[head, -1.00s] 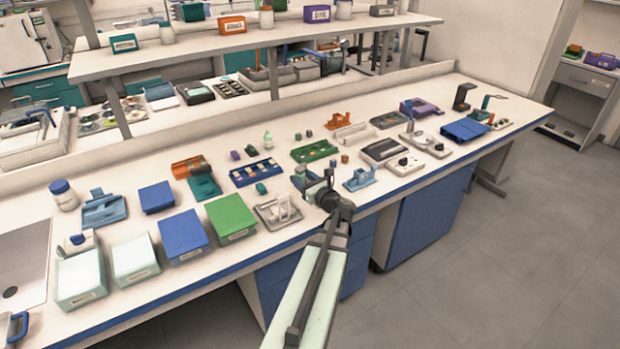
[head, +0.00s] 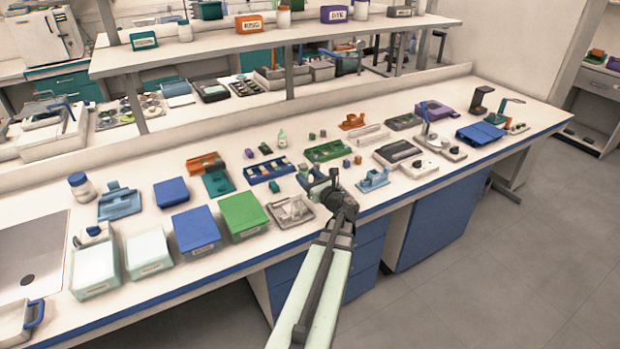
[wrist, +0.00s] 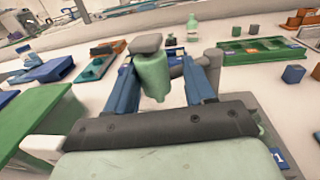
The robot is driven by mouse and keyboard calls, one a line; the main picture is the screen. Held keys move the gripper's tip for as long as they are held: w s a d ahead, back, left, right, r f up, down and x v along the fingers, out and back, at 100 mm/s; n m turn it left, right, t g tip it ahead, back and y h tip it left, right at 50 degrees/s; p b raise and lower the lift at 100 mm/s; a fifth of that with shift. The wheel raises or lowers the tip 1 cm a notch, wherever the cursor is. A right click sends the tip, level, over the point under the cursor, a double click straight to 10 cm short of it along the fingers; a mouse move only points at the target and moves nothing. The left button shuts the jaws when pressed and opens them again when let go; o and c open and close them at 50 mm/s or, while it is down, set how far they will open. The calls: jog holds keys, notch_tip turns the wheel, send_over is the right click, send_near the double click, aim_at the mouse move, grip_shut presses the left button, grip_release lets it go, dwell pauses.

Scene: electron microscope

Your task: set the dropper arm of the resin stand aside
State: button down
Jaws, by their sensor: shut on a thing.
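In the wrist view, the two blue fingers of my gripper (wrist: 162,88) stand on either side of a pale green dropper body with a grey cap, part of the dropper arm (wrist: 153,72). My gripper is shut on it. A grey bar and upright (wrist: 212,62), seemingly of the resin stand, show behind the right finger; their join to the dropper is partly hidden. In the head view, my gripper (head: 317,186) is over the bench's front part, and my wrist hides most of the stand there.
A blue rack (head: 268,170) and a green board (head: 327,151) lie behind. The bench's front edge is close.

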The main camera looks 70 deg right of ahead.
jog(key=shift+w+d+r+t, duration=0.25)
jog(key=shift+w+d+t, duration=0.05)
jog(key=shift+w+d, duration=0.45)
jog(key=c, duration=0.7)
grip_release()
jog(key=shift+s, duration=0.15)
jog(key=v, duration=1.5)
jog(key=shift+a+r, duration=0.15)
jog(key=shift+a, duration=0.25)
